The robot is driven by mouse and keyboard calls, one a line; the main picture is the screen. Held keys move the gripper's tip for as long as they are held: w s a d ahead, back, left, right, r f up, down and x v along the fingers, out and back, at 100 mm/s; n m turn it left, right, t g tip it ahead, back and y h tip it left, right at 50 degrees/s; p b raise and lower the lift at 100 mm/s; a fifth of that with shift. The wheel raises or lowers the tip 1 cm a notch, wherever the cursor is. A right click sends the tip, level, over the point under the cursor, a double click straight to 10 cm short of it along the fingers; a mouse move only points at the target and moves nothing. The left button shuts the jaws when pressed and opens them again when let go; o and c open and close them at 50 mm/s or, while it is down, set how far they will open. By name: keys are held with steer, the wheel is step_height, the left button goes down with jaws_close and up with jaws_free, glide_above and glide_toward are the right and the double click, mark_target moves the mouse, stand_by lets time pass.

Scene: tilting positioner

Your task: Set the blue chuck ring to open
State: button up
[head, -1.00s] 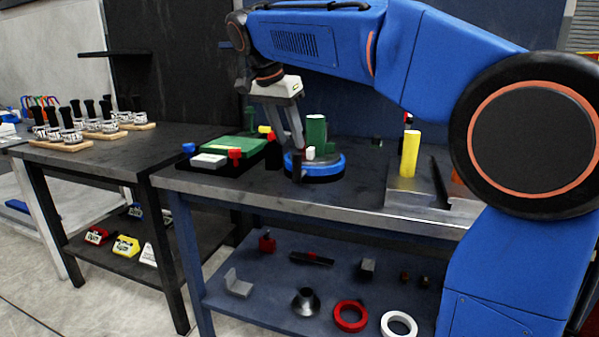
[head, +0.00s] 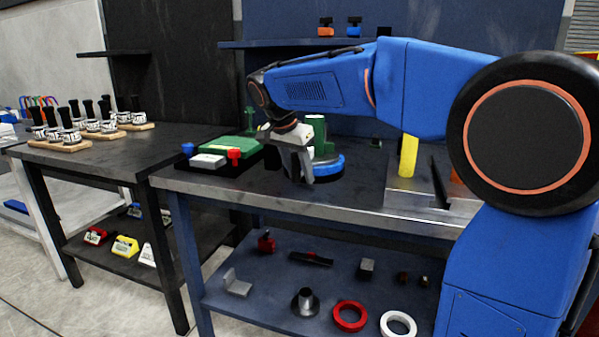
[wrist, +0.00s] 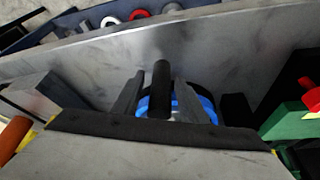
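The blue chuck ring (head: 329,169) sits low on the workbench with a green upright block (head: 318,130) above it. It also shows in the wrist view (wrist: 206,106), partly hidden behind my gripper. A black upright handle (wrist: 161,88) stands at the ring's near side. My gripper (head: 301,179) is lowered at the ring's left front in the head view. In the wrist view its two fingers (wrist: 160,82) are apart, one on each side of the black handle, with gaps showing. The handle is hidden behind the fingers in the head view.
The bench's front strip is clear.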

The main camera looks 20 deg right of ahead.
steer(key=shift+c, duration=0.6)
jaws_close()
steer(key=shift+s+d+n+t+y, duration=0.2)
steer(key=shift+s+d+n, duration=0.3)
steer(key=shift+d+n, duration=0.3)
steer(key=shift+s+d+n+t+y, duration=0.1)
steer(key=shift+s+d+n+t, duration=0.1)
steer(key=shift+s+d+n, duration=0.55)
steer(key=shift+d, duration=1.2)
steer(key=shift+d+r, duration=0.1)
steer(key=shift+d, duration=0.65)
steer(key=shift+o, duration=0.6)
jaws_free()
